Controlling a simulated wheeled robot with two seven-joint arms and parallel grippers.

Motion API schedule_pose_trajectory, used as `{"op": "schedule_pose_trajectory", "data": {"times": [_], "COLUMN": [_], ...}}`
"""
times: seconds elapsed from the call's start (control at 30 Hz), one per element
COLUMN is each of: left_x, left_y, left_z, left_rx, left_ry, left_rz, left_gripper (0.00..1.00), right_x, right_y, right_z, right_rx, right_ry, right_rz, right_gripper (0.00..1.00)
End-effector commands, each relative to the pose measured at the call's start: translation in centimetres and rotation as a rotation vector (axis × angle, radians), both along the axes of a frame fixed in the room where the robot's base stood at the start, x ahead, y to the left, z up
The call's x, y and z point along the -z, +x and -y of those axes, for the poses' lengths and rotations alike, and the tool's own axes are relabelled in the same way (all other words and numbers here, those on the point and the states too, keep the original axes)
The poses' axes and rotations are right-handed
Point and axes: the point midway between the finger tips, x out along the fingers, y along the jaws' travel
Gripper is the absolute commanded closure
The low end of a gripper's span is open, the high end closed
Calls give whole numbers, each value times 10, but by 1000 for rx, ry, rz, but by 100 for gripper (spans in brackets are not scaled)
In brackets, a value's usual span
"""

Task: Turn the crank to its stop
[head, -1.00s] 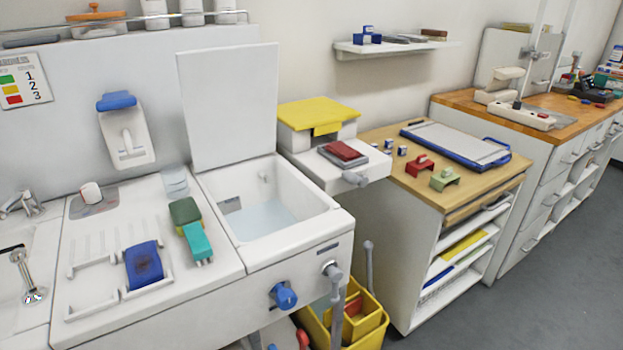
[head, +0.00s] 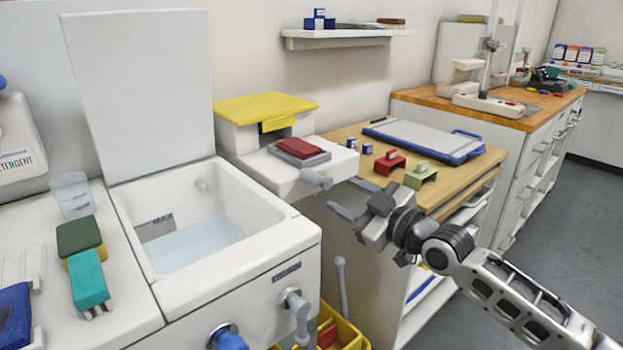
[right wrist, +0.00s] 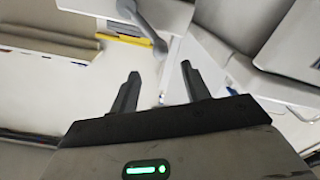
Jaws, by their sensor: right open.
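A grey crank (head: 299,308) sits on the front of the white tub unit (head: 250,268), right of a blue knob (head: 228,338). Its handle hangs down. My right gripper (head: 342,194) is open and empty in the head view, above and to the right of this crank and apart from it. In the right wrist view the two fingers (right wrist: 160,72) are spread with nothing between them. A grey rod with a round end (right wrist: 145,25) shows beyond them; I cannot tell which part it is. My left gripper is out of view.
A yellow-topped machine (head: 265,106) with a grey side handle (head: 317,179) stands near my right gripper. A yellow bucket (head: 345,338) with an upright grey lever (head: 341,285) is below. A wooden-topped cabinet (head: 345,140) is behind. Grey floor is open at right.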

Motion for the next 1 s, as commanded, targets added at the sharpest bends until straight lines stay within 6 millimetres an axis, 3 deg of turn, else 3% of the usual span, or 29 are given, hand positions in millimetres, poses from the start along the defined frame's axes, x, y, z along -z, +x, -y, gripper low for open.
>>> {"op": "schedule_pose_trajectory", "data": {"times": [0.3, 0.5, 0.93, 1.0], "left_x": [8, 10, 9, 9], "left_y": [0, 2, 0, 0], "left_z": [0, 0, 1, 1], "left_rx": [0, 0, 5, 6], "left_ry": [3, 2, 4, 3], "left_rz": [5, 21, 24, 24], "left_gripper": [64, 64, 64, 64], "right_x": [1, 2, 0, 0], "right_y": [56, 77, 85, 85], "right_z": [-43, -59, -65, -65], "right_rx": [-1, 0, 0, 0], "right_ry": [2, 1, 1, 1], "right_rz": [1, 0, -1, -1], "right_gripper": [53, 53, 53, 70]}}
